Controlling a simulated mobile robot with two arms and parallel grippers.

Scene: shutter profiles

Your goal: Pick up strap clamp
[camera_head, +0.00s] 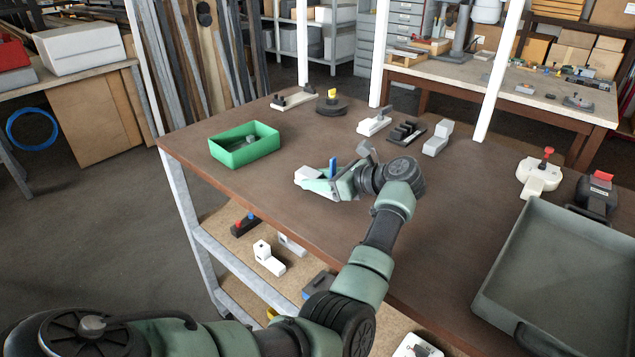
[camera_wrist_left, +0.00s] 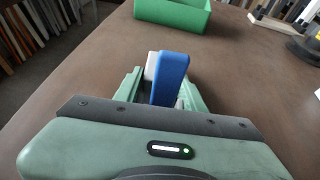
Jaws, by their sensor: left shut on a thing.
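A small white clamp (camera_head: 306,173) with an upright blue lever (camera_head: 333,168) is at the middle of the brown workbench, and I take it to be the strap clamp. My left gripper (camera_head: 326,184) is shut on it at or just above the bench top; I cannot tell if it touches the surface. In the left wrist view the blue lever (camera_wrist_left: 170,78) stands between the green fingers (camera_wrist_left: 160,92), with a bit of the white body (camera_wrist_left: 152,65) beside it. The fingers hide most of the clamp. My right gripper is not in view.
An open green bin (camera_head: 245,155) stands left of the gripper. A large grey tray (camera_head: 555,275) sits at the right. Several other clamps and fixtures stand along the far side, including a white one with a red knob (camera_head: 540,177). The bench (camera_head: 440,215) is bare between gripper and tray.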

